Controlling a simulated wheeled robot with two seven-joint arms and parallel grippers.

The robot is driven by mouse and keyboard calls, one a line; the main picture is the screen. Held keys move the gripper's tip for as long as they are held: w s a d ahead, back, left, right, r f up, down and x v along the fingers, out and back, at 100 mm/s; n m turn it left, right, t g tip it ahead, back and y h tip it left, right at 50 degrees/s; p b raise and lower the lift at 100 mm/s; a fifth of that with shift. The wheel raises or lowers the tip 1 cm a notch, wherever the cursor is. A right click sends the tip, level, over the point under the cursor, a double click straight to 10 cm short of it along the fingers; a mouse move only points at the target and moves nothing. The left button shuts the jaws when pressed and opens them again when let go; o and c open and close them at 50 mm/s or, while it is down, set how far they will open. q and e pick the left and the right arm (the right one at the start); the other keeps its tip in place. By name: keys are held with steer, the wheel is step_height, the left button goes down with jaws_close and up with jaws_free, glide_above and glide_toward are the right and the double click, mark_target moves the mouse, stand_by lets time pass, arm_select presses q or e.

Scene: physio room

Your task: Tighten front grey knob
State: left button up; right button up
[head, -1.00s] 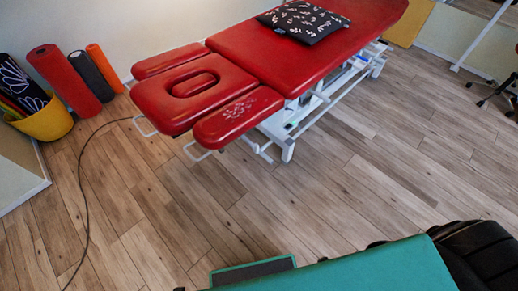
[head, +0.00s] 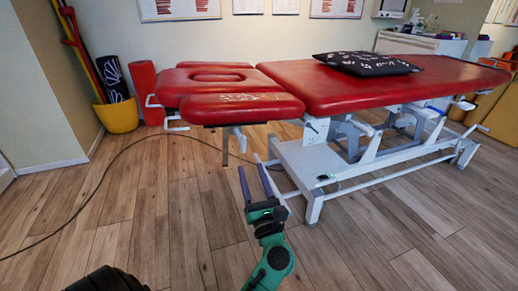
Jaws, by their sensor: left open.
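The red treatment table (head: 390,90) stands on a white frame across the middle of the head view. Its headrest section (head: 215,85) is at the left end, with a separate red armrest pad (head: 242,108) in front. A small grey, knob-like part (head: 311,127) shows on the white bracket under the near side; it is too small to tell for sure whether it is the front grey knob. My left gripper (head: 251,168) is open and empty, its two long fingers pointing up toward the area below the armrest pad, left of the bracket. My right gripper is out of view.
A black patterned cushion (head: 367,64) lies on the table. A dark cable (head: 100,178) runs over the wooden floor. A yellow bucket (head: 118,115) and a red roll (head: 146,92) stand by the wall. The near floor is mostly clear.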

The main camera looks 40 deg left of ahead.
mark_target(244, 144)
arm_select(q)
steer(key=x, duration=1.2)
steer(key=shift+w+a+r+p, duration=0.2)
steer(key=shift+r+p, duration=0.05)
steer(key=shift+p, duration=0.1)
jaws_close()
